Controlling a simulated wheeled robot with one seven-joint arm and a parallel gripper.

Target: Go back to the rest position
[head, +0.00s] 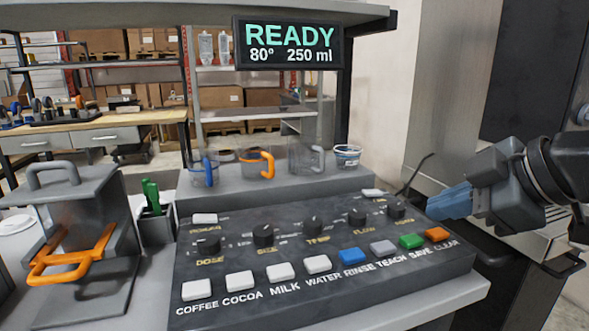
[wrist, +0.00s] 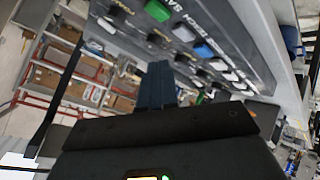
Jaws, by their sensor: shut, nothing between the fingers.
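My gripper (head: 450,202) is at the right of the head view, with its blue fingers together and nothing between them. It hangs in the air at the right end of the dark control panel (head: 330,284), above and apart from the orange CLEAR button as far as I can tell. In the wrist view the shut blue fingers (wrist: 157,86) point toward the panel's edge, with the green button (wrist: 158,11) beyond them.
The panel has several knobs and coloured buttons. Clear cups with coloured handles, such as the orange-handled cup (head: 258,163), stand on the ledge behind it. A display (head: 289,43) reads READY, 80°, 250 ml. A grey machine with an orange handle (head: 70,262) stands left.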

